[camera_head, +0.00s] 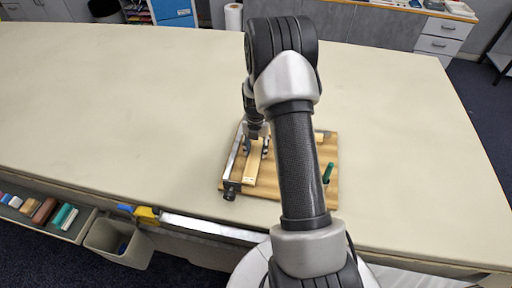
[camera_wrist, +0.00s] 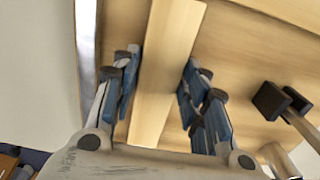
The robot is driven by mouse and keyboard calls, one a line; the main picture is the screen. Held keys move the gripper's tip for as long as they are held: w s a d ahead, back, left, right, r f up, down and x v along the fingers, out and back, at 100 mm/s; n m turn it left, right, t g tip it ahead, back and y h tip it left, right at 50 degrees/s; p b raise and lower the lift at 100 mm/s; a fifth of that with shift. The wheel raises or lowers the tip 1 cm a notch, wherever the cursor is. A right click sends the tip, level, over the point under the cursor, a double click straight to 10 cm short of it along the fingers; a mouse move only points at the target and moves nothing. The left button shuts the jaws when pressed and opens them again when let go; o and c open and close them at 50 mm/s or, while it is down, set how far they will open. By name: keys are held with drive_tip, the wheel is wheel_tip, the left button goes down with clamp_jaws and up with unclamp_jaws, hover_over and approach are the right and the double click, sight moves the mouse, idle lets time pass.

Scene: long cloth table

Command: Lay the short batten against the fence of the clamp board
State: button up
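The clamp board (camera_head: 295,182) is a wooden panel at the table's front edge. Its fence (camera_head: 235,158) is a metal bar along the left side; it also shows in the wrist view (camera_wrist: 87,50). The short batten (camera_head: 252,170), pale wood, is just right of the fence, roughly along it, with a gap between. It also shows in the wrist view (camera_wrist: 170,45). My gripper (camera_head: 256,145) is down over the batten, one finger on each side, as the wrist view shows (camera_wrist: 162,75). The fingertips are close to the batten's sides; I cannot tell whether they press on it.
A green-handled clamp (camera_head: 327,173) is on the board's right side; its dark pads (camera_wrist: 282,100) show in the wrist view. A small wood piece (camera_head: 319,137) is at the board's back right. The table (camera_head: 130,100) is clear behind and left. A grey bin (camera_head: 120,240) hangs at the front.

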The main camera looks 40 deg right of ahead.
drive_tip(key=o, duration=0.3)
drive_tip(key=shift+r, duration=0.1)
wheel_tip(320, 180, up, 11)
drive_tip(key=p, duration=0.2)
wheel_tip(320, 180, up, 10)
drive_tip(key=f+m, duration=0.1)
drive_tip(key=m, duration=0.3)
hover_over(256, 150)
drive_tip(key=s+a, duration=0.1)
drive_tip(key=a, duration=0.4)
drive_tip(key=s+a+r+m+t, duration=0.2)
drive_tip(key=s+a+r+m, duration=0.45)
drive_tip(key=a+r, duration=0.2)
drive_tip(key=s+a+r+m+t, duration=0.1)
drive_tip(key=s+a+m, duration=0.3)
drive_tip(key=s+m, duration=0.4)
drive_tip(key=s+a+r+m+t, duration=0.1)
drive_tip(key=s+a+r+m, duration=0.3)
drive_tip(key=s+m, duration=0.4)
drive_tip(key=shift+s+a+r+t, duration=0.15)
drive_tip(key=shift+a+t, duration=0.15)
drive_tip(key=shift+a, duration=0.4)
